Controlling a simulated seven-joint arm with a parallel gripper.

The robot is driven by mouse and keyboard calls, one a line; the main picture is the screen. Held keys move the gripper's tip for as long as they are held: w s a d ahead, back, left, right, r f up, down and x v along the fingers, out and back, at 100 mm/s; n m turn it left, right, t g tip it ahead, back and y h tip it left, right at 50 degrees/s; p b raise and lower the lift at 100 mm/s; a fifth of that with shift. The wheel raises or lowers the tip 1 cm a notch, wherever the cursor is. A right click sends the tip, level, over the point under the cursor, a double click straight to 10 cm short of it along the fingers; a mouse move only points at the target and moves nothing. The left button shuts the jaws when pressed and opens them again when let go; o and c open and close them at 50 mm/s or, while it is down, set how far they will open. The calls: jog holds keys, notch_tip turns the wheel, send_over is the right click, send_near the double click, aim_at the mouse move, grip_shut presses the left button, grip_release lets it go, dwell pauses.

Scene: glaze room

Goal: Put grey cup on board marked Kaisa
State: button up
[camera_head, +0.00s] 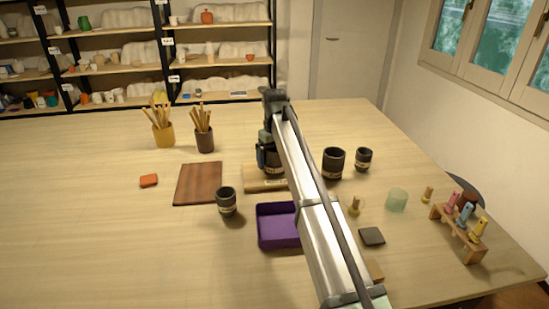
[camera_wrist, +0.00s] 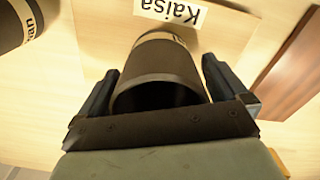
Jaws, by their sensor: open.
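A dark grey cup (camera_wrist: 158,75) stands upright between the two fingers of my gripper (camera_wrist: 163,88) in the wrist view. A white label reading Kaisa (camera_wrist: 172,11) lies on the light wooden board (camera_wrist: 230,35) just beyond the cup. In the head view the cup (camera_head: 272,163) appears to stand on this board (camera_head: 256,184), partly hidden by my arm. My gripper (camera_head: 267,153) is open around the cup. Whether a finger touches it I cannot tell.
Other dark cups stand at the left (camera_head: 227,203) and right (camera_head: 333,164), (camera_head: 363,160) of the arm. A reddish-brown board (camera_head: 198,184) lies left, a purple tray (camera_head: 277,226) in front. Tool pots (camera_head: 162,134), (camera_head: 205,139) stand behind.

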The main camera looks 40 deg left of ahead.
jog(key=shift+r, duration=0.1)
notch_tip(320, 180, up, 12)
dwell(0.5)
